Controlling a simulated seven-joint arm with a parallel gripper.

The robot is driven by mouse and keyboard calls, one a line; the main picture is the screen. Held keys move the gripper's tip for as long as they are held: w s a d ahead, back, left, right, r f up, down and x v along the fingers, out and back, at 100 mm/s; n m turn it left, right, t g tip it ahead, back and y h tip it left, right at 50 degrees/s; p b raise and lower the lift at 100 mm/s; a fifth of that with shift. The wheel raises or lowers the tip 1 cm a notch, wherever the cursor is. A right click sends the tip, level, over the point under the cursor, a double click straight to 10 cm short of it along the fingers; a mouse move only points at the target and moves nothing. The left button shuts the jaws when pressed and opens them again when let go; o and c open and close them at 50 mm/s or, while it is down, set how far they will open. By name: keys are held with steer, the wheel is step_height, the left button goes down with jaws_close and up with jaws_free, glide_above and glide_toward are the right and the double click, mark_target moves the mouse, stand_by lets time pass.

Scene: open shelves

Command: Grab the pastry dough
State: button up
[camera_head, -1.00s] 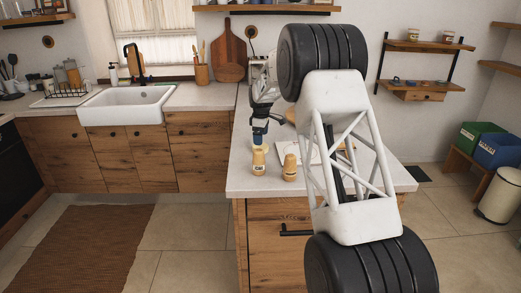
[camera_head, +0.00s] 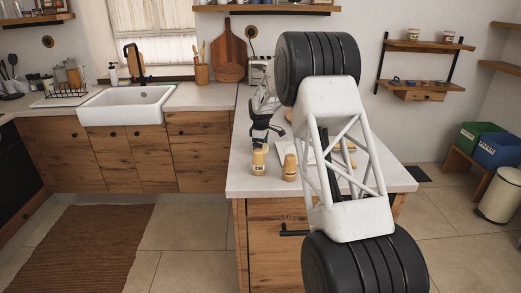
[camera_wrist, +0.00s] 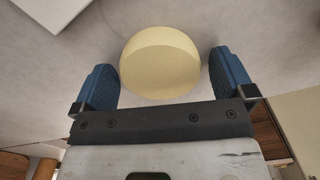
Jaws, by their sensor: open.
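The pastry dough (camera_wrist: 160,62) is a smooth, round, pale yellow lump on the light counter in the wrist view. My gripper (camera_wrist: 161,72) has its two blue fingers spread wide, one on each side of the dough. A gap shows between the dough and each finger, and nothing is held. In the head view my gripper (camera_head: 264,134) is over the counter's far left part, just behind two jars. The dough cannot be made out clearly in that view.
Two tan jars, a left one (camera_head: 259,163) and a right one (camera_head: 290,167), stand close in front of my gripper on the counter (camera_head: 240,184). A white board (camera_head: 310,157) lies to the right, partly hidden by my arm. A white-edged flat thing (camera_wrist: 45,10) is at the wrist view's upper left.

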steer(key=c, duration=0.9)
steer(key=shift+o, duration=0.2)
steer(key=shift+r, duration=0.15)
step_height(320, 180, up, 10)
stand_by(0.6)
